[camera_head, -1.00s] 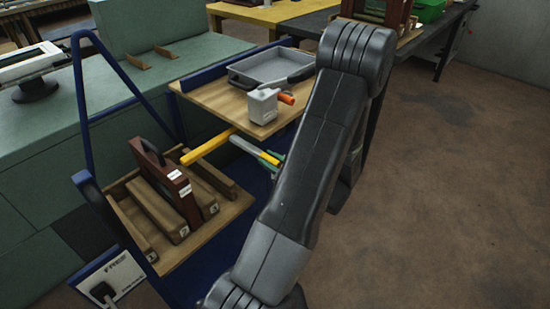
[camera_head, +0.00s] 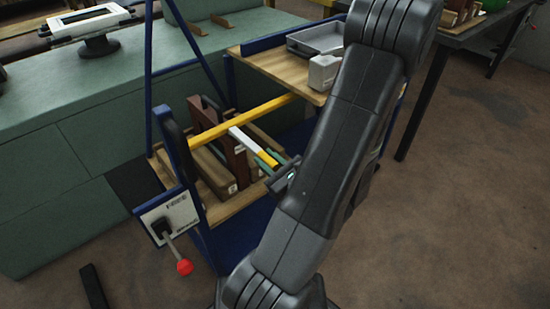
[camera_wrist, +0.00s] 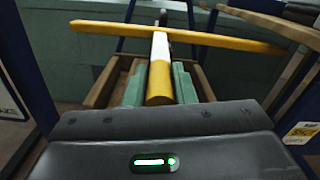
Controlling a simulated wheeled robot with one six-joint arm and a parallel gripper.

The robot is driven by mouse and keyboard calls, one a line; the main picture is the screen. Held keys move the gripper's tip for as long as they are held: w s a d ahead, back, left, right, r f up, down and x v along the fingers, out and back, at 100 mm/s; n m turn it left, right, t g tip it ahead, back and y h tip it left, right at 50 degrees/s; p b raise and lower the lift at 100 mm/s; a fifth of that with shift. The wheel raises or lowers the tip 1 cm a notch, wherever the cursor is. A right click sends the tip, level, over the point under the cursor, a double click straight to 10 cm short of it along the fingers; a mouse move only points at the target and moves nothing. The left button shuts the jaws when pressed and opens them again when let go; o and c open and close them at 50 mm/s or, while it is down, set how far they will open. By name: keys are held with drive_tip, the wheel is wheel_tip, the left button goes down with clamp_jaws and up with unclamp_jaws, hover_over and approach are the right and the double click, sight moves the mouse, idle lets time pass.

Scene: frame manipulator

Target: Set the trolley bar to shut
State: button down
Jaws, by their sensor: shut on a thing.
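In the wrist view the yellow bar (camera_wrist: 215,38) crosses the top of the picture, tilting slightly down to the right. A white and yellow handle (camera_head: 245,141) sticks out from it towards me. My gripper (camera_head: 268,164) is shut on the handle's yellow end. In the wrist view the handle (camera_wrist: 160,72) lies between the two green fingers. I cannot tell whether the bar's ends sit in any catch.
The blue trolley frame (camera_head: 178,150) has a plate with a red-knobbed lever (camera_head: 184,267) at its front left. The lower shelf (camera_head: 228,208) carries wooden frames. A grey tray (camera_head: 317,40) and a light box (camera_head: 323,72) stand on the upper shelf. Floor is clear at right.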

drive_tip(key=shift+s+a+f, duration=0.1)
drive_tip(key=shift+s+a, duration=0.05)
drive_tip(key=c, duration=1.2)
unclamp_jaws()
drive_tip(key=shift+a, duration=0.1)
drive_tip(key=shift+s+d, duration=0.35)
drive_tip(key=shift+d, duration=0.1)
drive_tip(key=p+v, duration=0.1)
drive_tip(key=v, duration=1.1)
drive_tip(key=shift+s+d, duration=0.2)
drive_tip(key=shift+s, duration=0.15)
drive_tip(key=shift+b+x, duration=0.5)
drive_tip(key=shift+x, duration=6.35)
